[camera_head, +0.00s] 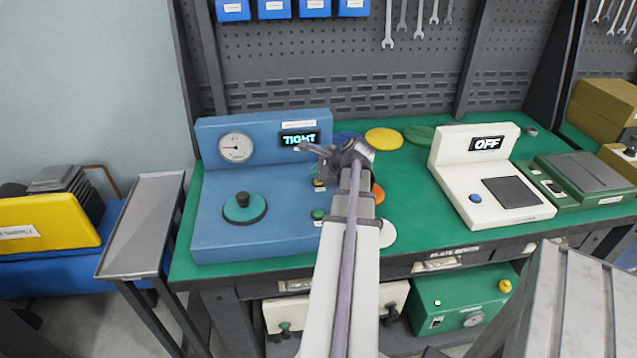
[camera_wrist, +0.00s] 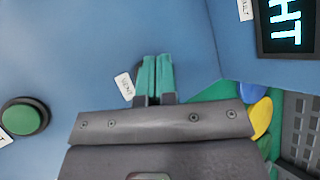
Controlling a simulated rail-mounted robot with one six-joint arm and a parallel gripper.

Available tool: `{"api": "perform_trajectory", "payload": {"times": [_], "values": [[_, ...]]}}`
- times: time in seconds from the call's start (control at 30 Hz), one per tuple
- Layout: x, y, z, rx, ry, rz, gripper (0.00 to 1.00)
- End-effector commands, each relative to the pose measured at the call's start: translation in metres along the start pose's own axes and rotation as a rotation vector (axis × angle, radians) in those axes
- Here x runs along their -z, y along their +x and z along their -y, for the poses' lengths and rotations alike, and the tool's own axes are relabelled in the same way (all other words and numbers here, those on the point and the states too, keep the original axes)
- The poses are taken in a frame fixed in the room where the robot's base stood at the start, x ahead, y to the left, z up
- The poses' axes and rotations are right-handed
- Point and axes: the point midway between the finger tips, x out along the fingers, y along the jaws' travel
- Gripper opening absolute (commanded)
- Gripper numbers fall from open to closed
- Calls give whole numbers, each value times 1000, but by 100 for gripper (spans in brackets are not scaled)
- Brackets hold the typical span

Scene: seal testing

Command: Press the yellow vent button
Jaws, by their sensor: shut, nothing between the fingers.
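The blue test unit (camera_head: 215,225) stands on the green bench mat, with a gauge and a display reading TIGHT (camera_head: 300,138). My gripper (camera_wrist: 155,60) has its teal fingers shut together with nothing between them. In the wrist view the fingers are over the unit's blue top, right beside a small white label (camera_wrist: 124,87) that seems to read VENT. The yellow vent button is hidden behind the fingers in that view. In the head view a small yellow patch, probably the button (camera_head: 319,183), shows beside the gripper. I cannot tell whether the fingertips touch it.
A green button (camera_head: 318,214) lies nearer the unit's front edge; it also shows in the wrist view (camera_wrist: 23,119). Coloured discs (camera_head: 384,138) lie behind. A white device reading OFF (camera_head: 487,143) stands right.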

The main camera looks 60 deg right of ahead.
Motion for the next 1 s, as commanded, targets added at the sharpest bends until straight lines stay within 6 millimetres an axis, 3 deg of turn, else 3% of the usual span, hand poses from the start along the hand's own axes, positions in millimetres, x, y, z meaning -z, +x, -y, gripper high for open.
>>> {"api": "perform_trajectory", "payload": {"times": [1.0], "values": [[4,6,-4,0,0,0,0]]}}
